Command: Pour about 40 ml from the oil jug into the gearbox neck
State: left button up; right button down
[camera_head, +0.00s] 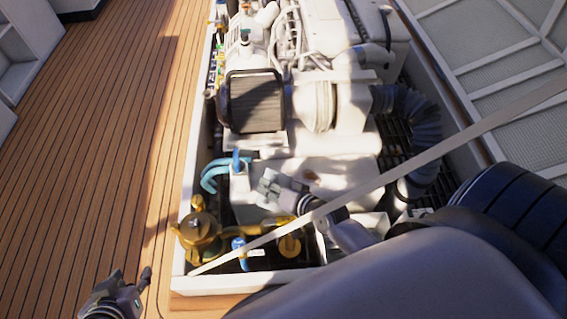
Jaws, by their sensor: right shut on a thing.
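My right gripper (270,189) is over the front part of the engine bay, its arm coming in from the lower right. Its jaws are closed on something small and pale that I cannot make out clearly. No oil jug can be told apart with certainty. A yellow-brown round fitting (289,246) lies in front of this gripper, apart from it; whether it is the gearbox neck I cannot tell. My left gripper (132,276) is low at the left over the wooden deck, open and empty, outside the bay.
A white engine (325,105) fills the back of the bay. A bronze strainer (199,232) and blue-handled valve (239,252) stand at the front left. A pale strap or bar (440,148) crosses the bay diagonally. The wooden deck (90,150) at left is clear.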

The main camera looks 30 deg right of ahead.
aim_at(264, 201)
jog(key=shift+w+d+r, duration=0.15)
dwell(1.3)
jog(key=shift+s+a+f+n+t+h, duration=0.25)
jog(key=shift+s+a+f+n+t, duration=0.15)
jog(key=shift+s+a+n, duration=0.15)
jog(key=shift+s+a+f+n+t+h, duration=0.3)
jog(key=shift+s+a+f+n, duration=0.1)
jog(key=shift+a, duration=0.2)
jog(key=shift+s+a+f+n+t+b, duration=0.15)
jog(key=shift+s+a+n+t+b, duration=0.15)
jog(key=shift+a+n+t+b, duration=0.1)
pick_arm(q)
jog(key=shift+w+d+r+t, duration=0.2)
jog(key=shift+w+r+t, duration=0.15)
jog(key=shift+w, duration=0.25)
jog(key=shift+w+d+r+t, duration=0.25)
jog(key=shift+w+r, duration=0.15)
jog(key=shift+w, duration=0.15)
pick_arm(e)
jog(key=shift+s+a+r+n+t+h, duration=0.25)
jog(key=shift+s+a+r+n+t, duration=0.2)
jog(key=shift+s+a+n+t, duration=0.15)
pick_arm(q)
jog(key=shift+a, duration=0.1)
pick_arm(e)
jog(key=shift+w+a, duration=0.1)
